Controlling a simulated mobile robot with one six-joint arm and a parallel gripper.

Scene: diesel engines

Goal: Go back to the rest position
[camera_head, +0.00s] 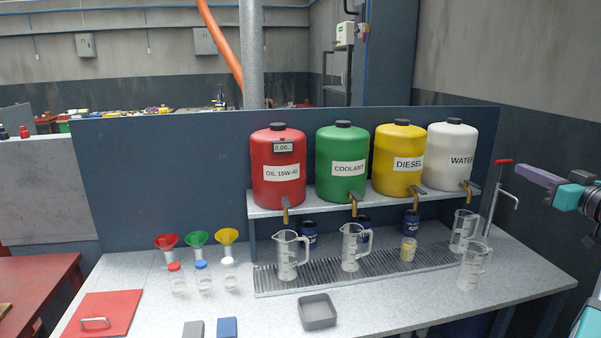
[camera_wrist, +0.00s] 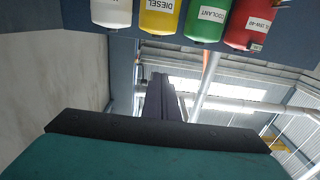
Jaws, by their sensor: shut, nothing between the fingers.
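My gripper (camera_head: 520,169) is at the right edge of the head view, raised in the air to the right of the bench. Its purple fingers point left, and a teal body is behind them. In the wrist view its dark fingers (camera_wrist: 162,82) lie together, with nothing between them. It touches nothing. The wrist view is upside down and shows the drums along its top edge: the white drum (camera_wrist: 111,12), yellow drum (camera_wrist: 161,17), green drum (camera_wrist: 207,20) and red drum (camera_wrist: 250,24).
The workbench (camera_head: 370,305) carries measuring jugs (camera_head: 287,254), a small yellowish cup (camera_head: 408,249), funnels (camera_head: 198,239), small bottles (camera_head: 202,277) and a grey tray (camera_head: 317,312). Air above the bench front is clear.

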